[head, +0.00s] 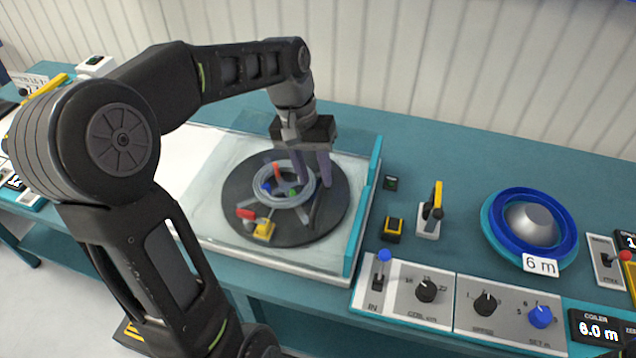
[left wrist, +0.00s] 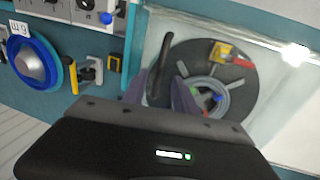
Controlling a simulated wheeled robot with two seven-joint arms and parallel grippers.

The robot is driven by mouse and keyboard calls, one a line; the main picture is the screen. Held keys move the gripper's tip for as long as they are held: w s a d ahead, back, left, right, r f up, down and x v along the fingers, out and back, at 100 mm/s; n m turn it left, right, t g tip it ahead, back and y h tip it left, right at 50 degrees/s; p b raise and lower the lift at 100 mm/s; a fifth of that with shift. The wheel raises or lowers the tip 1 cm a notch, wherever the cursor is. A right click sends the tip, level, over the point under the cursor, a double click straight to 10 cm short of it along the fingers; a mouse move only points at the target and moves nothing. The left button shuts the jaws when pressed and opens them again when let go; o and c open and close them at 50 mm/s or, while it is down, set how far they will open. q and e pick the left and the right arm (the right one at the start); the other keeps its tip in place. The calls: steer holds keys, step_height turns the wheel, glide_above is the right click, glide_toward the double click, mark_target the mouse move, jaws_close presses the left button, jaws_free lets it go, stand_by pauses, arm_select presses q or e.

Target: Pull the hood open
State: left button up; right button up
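The hood is a clear cover with a teal edge (head: 366,205), lying shut over a dark round turntable (head: 240,205). Its black bar handle (head: 315,208) shows near the right side, and also in the left wrist view (left wrist: 160,68). My left gripper (head: 314,182) is above the hood at the handle, fingers pointing down. In the left wrist view its two purple fingers (left wrist: 160,92) are apart, with the handle's bar appearing between them. I cannot tell whether they touch it. My right gripper is not in view.
Under the hood lie a coil of grey cable (head: 284,200) and red and yellow parts (head: 262,230). To the right stand a yellow-handled lever (head: 434,205), a control panel (head: 455,300) and a blue reel (head: 495,225). Bare teal bench lies behind.

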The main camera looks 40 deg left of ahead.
mark_target(320, 192)
arm_select(q)
steer(key=shift+w+d+f, duration=0.1)
steer(key=shift+d+f, duration=0.1)
steer(key=shift+f, duration=0.75)
steer(key=shift+w+d+f, duration=0.1)
steer(key=shift+d+f, duration=0.05)
steer(key=shift+f, duration=0.75)
steer(key=shift+s, duration=0.1)
jaws_close()
